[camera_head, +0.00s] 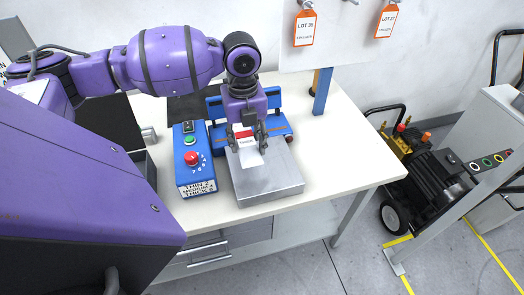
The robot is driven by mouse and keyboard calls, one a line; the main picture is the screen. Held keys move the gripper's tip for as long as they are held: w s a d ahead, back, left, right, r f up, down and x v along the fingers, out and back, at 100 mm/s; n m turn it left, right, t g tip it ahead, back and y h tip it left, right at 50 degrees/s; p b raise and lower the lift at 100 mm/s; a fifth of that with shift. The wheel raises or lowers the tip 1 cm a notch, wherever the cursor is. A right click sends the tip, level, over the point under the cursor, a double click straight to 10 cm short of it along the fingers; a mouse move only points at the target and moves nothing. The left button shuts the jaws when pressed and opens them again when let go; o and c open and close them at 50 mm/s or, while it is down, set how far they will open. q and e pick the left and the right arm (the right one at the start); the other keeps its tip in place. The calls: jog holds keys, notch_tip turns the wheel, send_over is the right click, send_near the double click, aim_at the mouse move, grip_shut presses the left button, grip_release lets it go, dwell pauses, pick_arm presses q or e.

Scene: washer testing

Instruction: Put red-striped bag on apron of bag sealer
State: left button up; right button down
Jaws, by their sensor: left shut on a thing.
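The red-striped bag (250,156) is a small white pouch with a red band near its top. My left gripper (249,136) is shut on the bag's upper part and holds it hanging over the apron (274,185), a grey metal plate at the front of the bag sealer. I cannot tell whether the bag touches the plate. The blue bag sealer (213,108) stands behind, partly hidden by my gripper. My right gripper is not in view.
A blue control box (194,161) with a red knob and a green button stands left of the apron. The white table (338,150) is clear to the right. Orange lot tags (304,28) hang above. A pump machine (430,165) stands on the floor at right.

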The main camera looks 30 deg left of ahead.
pick_arm(q)
jog(key=w+f, duration=0.1)
jog(key=f, duration=0.1)
jog(key=w+f, duration=0.1)
jog(key=w, duration=0.1)
jog(key=w+f, duration=0.2)
jog(key=shift+w+d+f+b, duration=0.15)
jog(key=shift+d+f+b, duration=0.15)
jog(key=shift+f, duration=0.05)
jog(key=shift+w+f, duration=0.2)
jog(key=shift+f, duration=1.55)
jog(key=shift+f, duration=0.2)
jog(key=o, duration=1.2)
jog(key=shift+o, duration=0.2)
jog(key=shift+r, duration=0.15)
notch_tip(320, 180, up, 12)
